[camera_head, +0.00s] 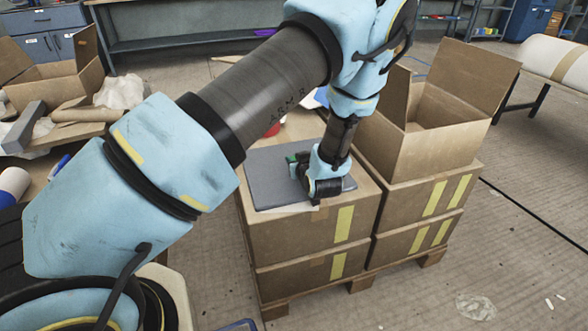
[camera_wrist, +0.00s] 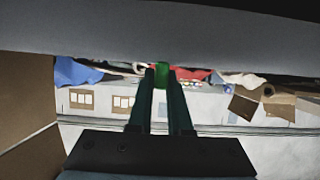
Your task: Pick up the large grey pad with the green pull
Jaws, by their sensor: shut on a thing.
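The large grey pad (camera_head: 268,178) lies level over the top of the front cardboard box stack in the head view. I cannot tell whether it rests fully on the box. In the wrist view the pad (camera_wrist: 160,32) is a broad grey band across the top. Its green pull (camera_wrist: 162,74) sits between the tips of my gripper (camera_wrist: 162,78), which is shut on it. In the head view the green pull (camera_head: 291,158) shows as a small patch beside my gripper (camera_head: 299,170), which is low over the pad and hides part of it.
The front box (camera_head: 310,236) is part of a taped stack on a pallet. An open carton (camera_head: 435,135) stands close on the right, with raised flaps. Another open carton (camera_head: 60,78) and clutter are at the left. Bare floor (camera_head: 490,240) lies to the right.

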